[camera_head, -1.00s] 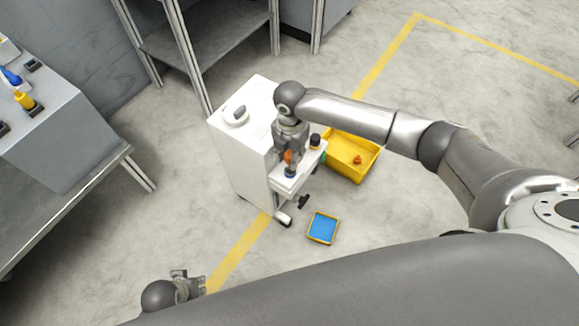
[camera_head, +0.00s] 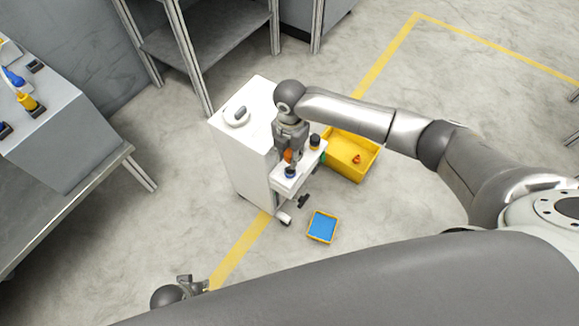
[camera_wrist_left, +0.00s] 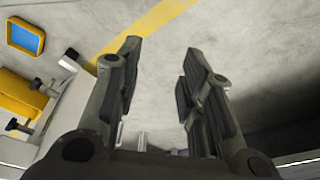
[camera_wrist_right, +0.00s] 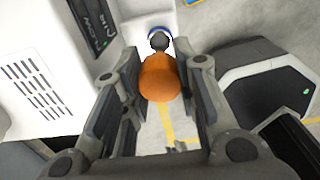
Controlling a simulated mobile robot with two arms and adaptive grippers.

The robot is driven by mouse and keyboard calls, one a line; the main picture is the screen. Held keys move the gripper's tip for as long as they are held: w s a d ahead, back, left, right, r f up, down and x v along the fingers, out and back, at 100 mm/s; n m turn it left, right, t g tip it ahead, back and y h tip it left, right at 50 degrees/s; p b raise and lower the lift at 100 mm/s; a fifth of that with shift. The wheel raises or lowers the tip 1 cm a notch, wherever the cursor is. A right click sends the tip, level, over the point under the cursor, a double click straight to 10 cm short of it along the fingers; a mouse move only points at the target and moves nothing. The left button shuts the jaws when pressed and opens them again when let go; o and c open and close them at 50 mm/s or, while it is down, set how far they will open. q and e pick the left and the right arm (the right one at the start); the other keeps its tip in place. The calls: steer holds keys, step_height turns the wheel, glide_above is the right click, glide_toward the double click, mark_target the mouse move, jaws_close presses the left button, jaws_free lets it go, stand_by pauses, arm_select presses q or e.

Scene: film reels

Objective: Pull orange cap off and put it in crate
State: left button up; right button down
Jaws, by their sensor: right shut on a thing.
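The orange cap (camera_wrist_right: 160,80) sits between the fingers of my right gripper (camera_wrist_right: 158,100), which is shut on it. Just past the cap are a dark grey rounded piece (camera_wrist_right: 159,41) and a blue ring (camera_wrist_right: 160,33). I cannot tell whether the cap still touches the grey piece. In the head view the orange cap (camera_head: 289,155) is above the blue ring (camera_head: 290,173) on the white cart's shelf. The yellow crate (camera_head: 343,168) stands on the floor beside the cart, with a small orange object (camera_head: 357,159) inside. My left gripper (camera_wrist_left: 158,70) is open and empty.
The white cart (camera_head: 240,150) carries a round white lidded item (camera_head: 237,115). A black-topped item (camera_head: 315,140) stands on the shelf near my right gripper. A blue tray with an orange rim (camera_head: 309,228) lies on the floor. A grey table (camera_head: 70,200) is at left.

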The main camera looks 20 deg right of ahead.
arm_select(q)
steer(key=s+f, duration=0.1)
steer(key=f, duration=0.2)
steer(key=s+f+p, duration=0.1)
steer(key=shift+s+f, duration=0.2)
steer(key=shift+s, duration=0.1)
stand_by(0.4)
steer(key=shift+d, duration=0.1)
